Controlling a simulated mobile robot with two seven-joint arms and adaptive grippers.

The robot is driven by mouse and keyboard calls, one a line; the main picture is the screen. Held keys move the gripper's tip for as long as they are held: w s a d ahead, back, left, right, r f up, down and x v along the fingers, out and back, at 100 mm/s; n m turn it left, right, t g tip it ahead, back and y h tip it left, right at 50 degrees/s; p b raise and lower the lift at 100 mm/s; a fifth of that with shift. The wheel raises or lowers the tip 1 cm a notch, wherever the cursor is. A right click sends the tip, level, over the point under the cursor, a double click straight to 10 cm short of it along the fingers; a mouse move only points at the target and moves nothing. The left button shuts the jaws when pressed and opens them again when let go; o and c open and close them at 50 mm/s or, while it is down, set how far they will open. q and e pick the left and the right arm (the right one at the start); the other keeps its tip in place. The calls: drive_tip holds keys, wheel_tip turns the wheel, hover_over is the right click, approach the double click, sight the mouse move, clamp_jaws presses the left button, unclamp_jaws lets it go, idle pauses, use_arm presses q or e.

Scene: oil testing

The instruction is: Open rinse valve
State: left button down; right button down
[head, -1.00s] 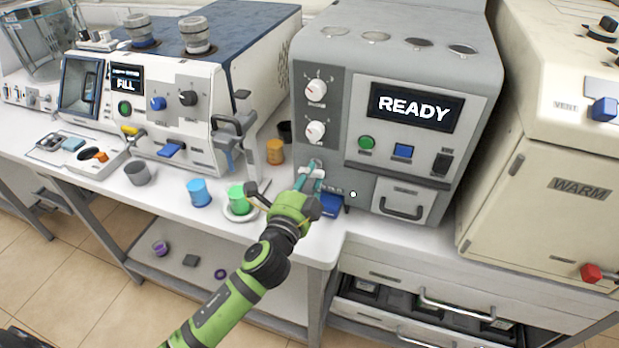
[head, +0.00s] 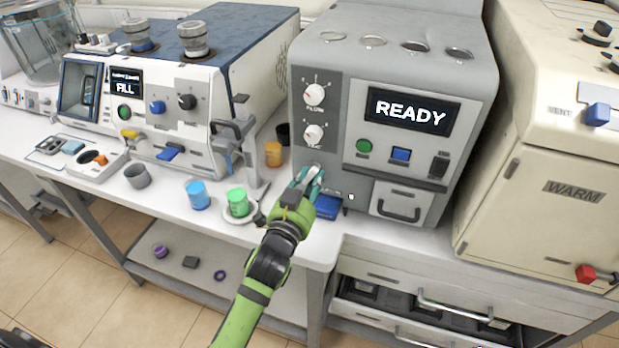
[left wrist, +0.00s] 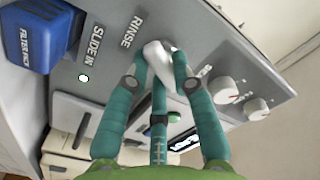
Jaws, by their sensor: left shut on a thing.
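The rinse valve is a white lever (left wrist: 160,56) beside the RINSE label on the grey machine's front panel (left wrist: 225,50). In the left wrist view, my left gripper (left wrist: 161,68) has its teal fingers closed around this lever. In the head view, my left gripper (head: 310,178) is at the lower left of the grey machine (head: 325,160), below two white knobs. There its fingers and wrist mostly hide the lever. I cannot tell how far the valve is turned. The machine's screen (head: 411,110) reads READY. My right gripper is in neither view.
A blue block (head: 328,207) sits below the gripper; in the wrist view, a blue filter pack (left wrist: 38,35) is by the SLIDE IN label. Green (head: 238,202) and blue (head: 197,195) cups stand left of my arm. A drawer handle (head: 399,211) is to the right.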

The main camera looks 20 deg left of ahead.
use_arm(q)
drive_tip(key=n+p, duration=0.2)
drive_tip(key=n, duration=0.3)
drive_tip(key=shift+n, duration=0.3)
idle(0.5)
drive_tip(key=c, duration=1)
unclamp_jaws()
drive_tip(key=shift+c, duration=0.2)
drive_tip(key=shift+s+r, duration=0.1)
drive_tip(key=s, duration=1.2)
drive_tip(key=shift+a, duration=0.15)
